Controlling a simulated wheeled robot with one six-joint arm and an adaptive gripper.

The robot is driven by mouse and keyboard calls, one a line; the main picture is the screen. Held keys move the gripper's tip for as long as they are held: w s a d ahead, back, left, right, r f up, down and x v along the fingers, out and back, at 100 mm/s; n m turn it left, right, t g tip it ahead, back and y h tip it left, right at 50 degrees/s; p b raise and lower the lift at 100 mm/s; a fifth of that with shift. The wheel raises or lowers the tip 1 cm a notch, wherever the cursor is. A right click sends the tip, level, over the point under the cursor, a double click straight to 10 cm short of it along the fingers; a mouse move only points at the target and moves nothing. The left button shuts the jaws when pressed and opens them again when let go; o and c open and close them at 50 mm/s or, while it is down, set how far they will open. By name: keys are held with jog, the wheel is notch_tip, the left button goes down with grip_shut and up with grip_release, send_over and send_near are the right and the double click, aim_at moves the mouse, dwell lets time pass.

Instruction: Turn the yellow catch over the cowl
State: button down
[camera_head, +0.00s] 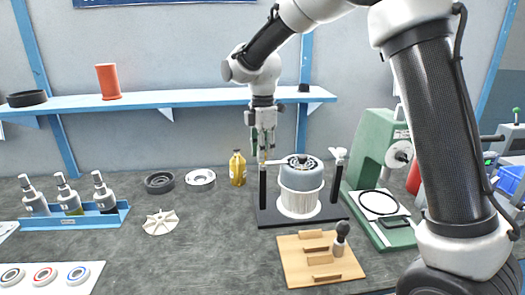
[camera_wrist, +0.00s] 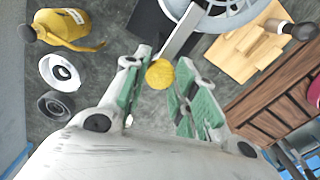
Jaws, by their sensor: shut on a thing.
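The blower stands on a black base (camera_head: 270,217) with a black post on each side. Its grey cowl (camera_head: 312,178) sits on a white ribbed housing (camera_head: 299,203); part of it also shows in the wrist view (camera_wrist: 232,12). The yellow catch shows its round yellow knob (camera_wrist: 159,73) in the wrist view, with a pale flat bar (camera_wrist: 182,36) running from it to the cowl's edge. My gripper (camera_head: 264,148) is above the left post, pointing down. Its green-padded fingers (camera_wrist: 160,88) are shut on the catch at the knob; the exact contact is partly hidden.
A white-topped catch (camera_head: 338,153) stands on the right post, beside the green press (camera_head: 372,150). A yellow bottle (camera_head: 238,168) stands close left of the blower. A wooden block board (camera_head: 295,268) lies in front. The bench's middle left is mostly free around a white impeller (camera_head: 160,222).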

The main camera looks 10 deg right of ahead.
jog(key=c, duration=1.1)
grip_release()
jog(key=shift+d, duration=0.1)
notch_tip(320, 180, up, 12)
